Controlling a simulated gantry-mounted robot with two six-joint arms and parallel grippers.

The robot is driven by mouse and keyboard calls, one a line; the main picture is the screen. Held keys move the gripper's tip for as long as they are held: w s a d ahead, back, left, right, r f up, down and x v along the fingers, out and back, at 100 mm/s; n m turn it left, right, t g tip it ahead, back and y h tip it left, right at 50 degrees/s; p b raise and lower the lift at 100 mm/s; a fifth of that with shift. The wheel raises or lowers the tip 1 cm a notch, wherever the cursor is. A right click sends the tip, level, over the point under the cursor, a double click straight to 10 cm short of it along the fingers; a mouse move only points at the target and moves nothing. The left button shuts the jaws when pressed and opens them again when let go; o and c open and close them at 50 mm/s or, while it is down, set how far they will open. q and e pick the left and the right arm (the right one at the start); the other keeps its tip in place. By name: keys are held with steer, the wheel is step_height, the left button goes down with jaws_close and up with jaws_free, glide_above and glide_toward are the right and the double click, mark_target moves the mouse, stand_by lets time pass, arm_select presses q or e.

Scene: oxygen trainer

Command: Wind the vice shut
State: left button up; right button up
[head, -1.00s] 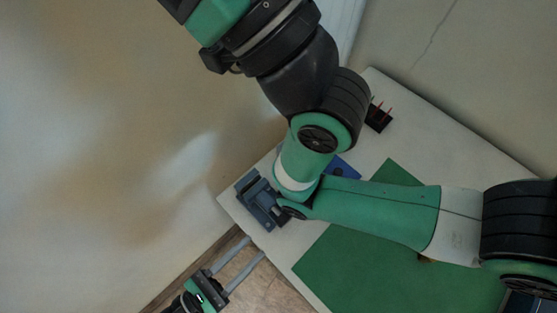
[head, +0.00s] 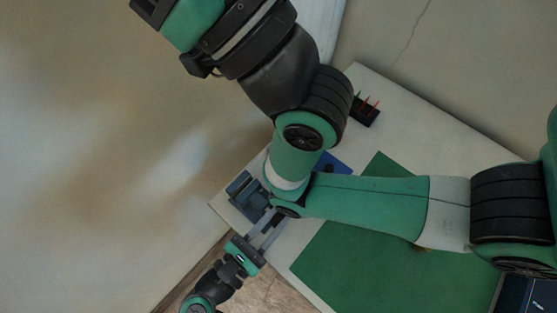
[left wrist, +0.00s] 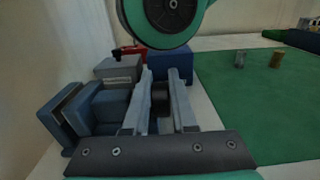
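The blue-grey vice (head: 246,195) stands at the left corner of the white table. In the left wrist view its stepped body and jaws (left wrist: 98,105) fill the left side. My left gripper (head: 276,216) reaches over the table's near edge beside the vice. Its two grey fingers stand apart in the left wrist view (left wrist: 163,75), one on each side of a short dark cylinder (left wrist: 160,98) at the vice's near side. I cannot tell whether the fingers touch it. My green arm link hides part of the vice in the head view. My right gripper is not in view.
A green mat (head: 360,268) covers much of the table (head: 402,128). A blue block (head: 330,165) is near the vice, and a black holder with red pins (head: 365,112) stands at the back. Two small metal pieces (left wrist: 249,59) stand on the mat. A wall rises on the left.

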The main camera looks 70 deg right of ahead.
arm_select(q)
jaws_close()
steer(key=shift+d+r+y+p, duration=0.1)
steer(key=shift+r+y+p, duration=0.15)
steer(key=shift+y+p, duration=0.45)
steer(key=y+p, duration=0.2)
steer(key=p, duration=0.1)
steer(key=t+y+p, duration=0.1)
steer(key=y+p, duration=0.1)
steer(key=p, duration=0.2)
steer(key=shift+s+d+t, duration=0.15)
steer(key=shift+d+t, duration=0.15)
steer(key=shift+d, duration=0.1)
steer(key=shift+d+f+y+p, duration=0.1)
steer(key=shift+f+y+p, duration=0.25)
steer(key=shift+y+p, duration=0.45)
